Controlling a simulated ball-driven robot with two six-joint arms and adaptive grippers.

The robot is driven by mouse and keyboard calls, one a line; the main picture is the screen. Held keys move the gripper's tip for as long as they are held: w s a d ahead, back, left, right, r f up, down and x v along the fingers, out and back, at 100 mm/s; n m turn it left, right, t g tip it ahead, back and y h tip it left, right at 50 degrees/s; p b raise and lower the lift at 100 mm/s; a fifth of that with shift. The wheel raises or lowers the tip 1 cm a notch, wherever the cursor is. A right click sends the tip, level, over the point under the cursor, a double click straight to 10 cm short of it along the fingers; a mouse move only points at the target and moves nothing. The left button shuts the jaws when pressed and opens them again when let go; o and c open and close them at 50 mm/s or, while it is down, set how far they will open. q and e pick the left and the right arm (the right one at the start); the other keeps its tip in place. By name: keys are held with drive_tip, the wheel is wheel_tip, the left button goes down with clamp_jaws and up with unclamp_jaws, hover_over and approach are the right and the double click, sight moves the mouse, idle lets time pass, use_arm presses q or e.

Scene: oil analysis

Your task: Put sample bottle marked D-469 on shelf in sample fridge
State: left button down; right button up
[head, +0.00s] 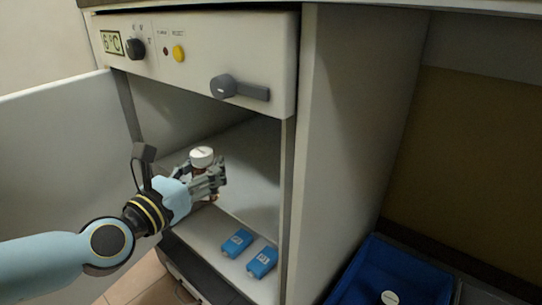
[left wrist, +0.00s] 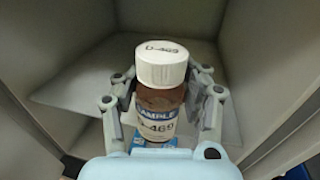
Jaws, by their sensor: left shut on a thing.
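The sample bottle (left wrist: 158,100) is brown with a white cap, and cap and label read D-469 in the left wrist view. It also shows in the head view by its white cap (head: 201,156). My left gripper (head: 212,180) is shut around the bottle and holds it upright inside the open fridge opening. Its fingers sit on both sides of the bottle in the left wrist view (left wrist: 165,105). The sample fridge (head: 200,60) has a display reading 6 °C. Its shelf (head: 240,165) lies behind the bottle. My right gripper is not in view.
Two blue labelled packs (head: 237,243) and (head: 262,262) lie on the fridge's lower surface near its front right. The open door (head: 60,150) stands at the left. A blue crate (head: 415,275) holding a white-capped item stands at lower right. Shelf room behind the bottle looks clear.

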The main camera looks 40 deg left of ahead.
use_arm(q)
drive_tip(key=w+d, duration=0.1)
drive_tip(key=w, duration=1.5)
drive_tip(key=f+b, duration=0.2)
drive_tip(key=f, duration=0.1)
drive_tip(key=f+b, duration=0.2)
drive_tip(key=f, duration=0.1)
drive_tip(key=shift+w+d+f+b, duration=0.15)
drive_tip(key=shift+w+d+b, duration=0.05)
drive_tip(key=shift+b, duration=0.15)
drive_tip(key=shift+f, duration=0.25)
drive_tip(key=shift+w+f+b, duration=0.15)
drive_tip(key=shift+w+b, duration=0.05)
drive_tip(key=shift+b, duration=0.25)
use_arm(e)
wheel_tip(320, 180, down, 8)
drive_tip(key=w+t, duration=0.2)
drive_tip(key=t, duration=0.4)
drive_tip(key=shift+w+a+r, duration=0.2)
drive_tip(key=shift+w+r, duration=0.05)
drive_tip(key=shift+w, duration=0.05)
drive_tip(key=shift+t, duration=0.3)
